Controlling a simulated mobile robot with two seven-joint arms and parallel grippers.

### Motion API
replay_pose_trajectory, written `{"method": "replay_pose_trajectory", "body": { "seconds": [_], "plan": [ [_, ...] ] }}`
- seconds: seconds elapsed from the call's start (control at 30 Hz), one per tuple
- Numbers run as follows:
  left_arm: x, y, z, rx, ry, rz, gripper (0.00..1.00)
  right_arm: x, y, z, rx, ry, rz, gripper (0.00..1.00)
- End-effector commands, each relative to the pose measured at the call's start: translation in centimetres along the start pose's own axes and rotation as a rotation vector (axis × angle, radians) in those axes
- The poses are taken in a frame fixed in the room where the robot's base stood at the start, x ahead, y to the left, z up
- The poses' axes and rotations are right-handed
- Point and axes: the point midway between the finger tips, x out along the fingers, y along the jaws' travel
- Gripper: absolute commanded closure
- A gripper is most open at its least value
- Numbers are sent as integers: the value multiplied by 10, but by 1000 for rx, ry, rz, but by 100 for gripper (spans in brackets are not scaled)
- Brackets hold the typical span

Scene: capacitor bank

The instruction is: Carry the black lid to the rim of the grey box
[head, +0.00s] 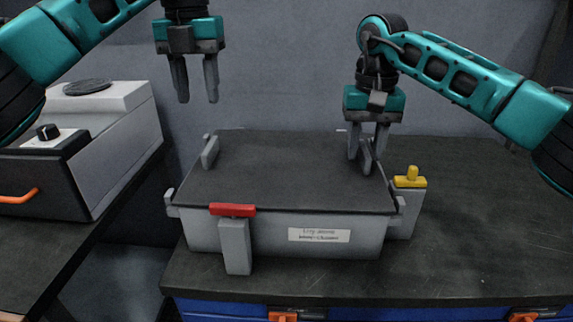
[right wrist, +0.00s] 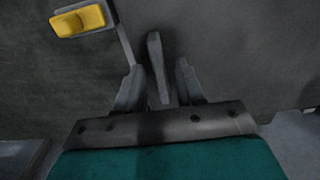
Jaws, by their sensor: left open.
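The black lid (head: 285,175) lies flat over the top of the grey box (head: 270,236), with its front edge along the box's front rim. The lid has a grey handle on the left (head: 210,151) and another on the right (head: 366,157). My left gripper (head: 197,98) is open and empty, above and behind the left handle. My right gripper (head: 367,155) is down at the right handle. In the right wrist view, this handle (right wrist: 156,65) stands between its two fingers, with narrow gaps showing, so it looks open around the handle.
A red-topped grey latch (head: 232,210) stands at the box's front, and a yellow-topped one (head: 410,178) at its right. A grey machine with a black front (head: 40,185) sits on the left bench. The dark worktop (head: 480,220) is clear on the right. A wall is behind.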

Motion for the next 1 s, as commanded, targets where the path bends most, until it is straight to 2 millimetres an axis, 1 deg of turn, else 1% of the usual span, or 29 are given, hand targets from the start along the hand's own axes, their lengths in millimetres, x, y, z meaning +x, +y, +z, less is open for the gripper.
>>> {"method": "replay_pose_trajectory", "body": {
  "seconds": [0.17,0.4,0.5,0.6,0.73,1.0],
  "plan": [
    [-2,0,0,1,0,0,57,-23,0,0,-1,4,-1,62],
    [-1,0,0,1,0,0,57,-75,0,0,1,5,-1,62],
    [-1,0,0,1,0,0,57,-93,-1,0,1,4,0,62],
    [-1,0,0,1,0,0,57,-107,0,0,0,1,0,62],
    [-1,0,0,1,0,0,57,-117,0,0,0,1,-1,62],
    [-1,0,0,1,0,0,57,-119,0,0,-1,0,0,62]
  ]
}}
